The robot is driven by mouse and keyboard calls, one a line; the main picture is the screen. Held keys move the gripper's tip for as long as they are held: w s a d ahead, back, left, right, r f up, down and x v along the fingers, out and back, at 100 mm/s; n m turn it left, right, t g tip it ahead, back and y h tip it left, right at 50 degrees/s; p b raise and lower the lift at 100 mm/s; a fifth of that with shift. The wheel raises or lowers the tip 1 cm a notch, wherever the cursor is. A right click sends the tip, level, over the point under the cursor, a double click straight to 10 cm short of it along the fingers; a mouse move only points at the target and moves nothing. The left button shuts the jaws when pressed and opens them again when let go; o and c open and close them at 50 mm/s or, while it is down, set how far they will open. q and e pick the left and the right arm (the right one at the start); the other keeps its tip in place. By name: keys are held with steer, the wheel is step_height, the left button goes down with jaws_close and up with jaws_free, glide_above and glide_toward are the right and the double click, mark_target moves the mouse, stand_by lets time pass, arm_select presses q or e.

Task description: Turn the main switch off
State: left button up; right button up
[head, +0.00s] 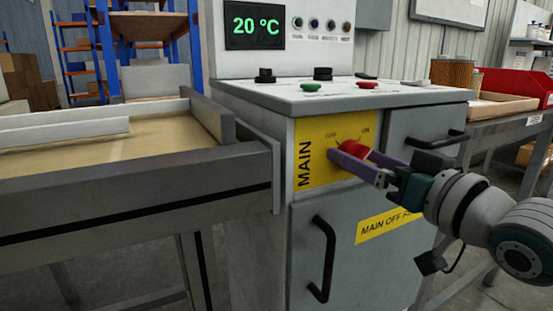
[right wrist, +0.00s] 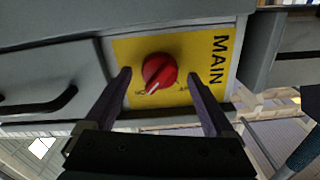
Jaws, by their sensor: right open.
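The main switch is a red rotary knob (head: 355,149) on a yellow plate (head: 311,137) marked MAIN, with OFF at the plate's left and ON at its right. In the right wrist view the knob (right wrist: 159,69) appears upside down, and its white pointer mark leans toward the ON side. My right gripper (head: 356,162) is in front of the plate with its purple fingers open. In the right wrist view its fingertips lie to either side of the knob with visible gaps, not closed on it. The fingers partly hide the knob in the head view. My left gripper is not in view.
The knob is on a grey cabinet with a 20 °C display (head: 255,26) and green (head: 311,87) and red (head: 367,85) buttons on top. A door handle (head: 322,259) is below and a drawer handle (head: 436,139) to the right. A conveyor (head: 130,185) adjoins at left.

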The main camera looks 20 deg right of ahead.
steer(key=c, duration=1.4)
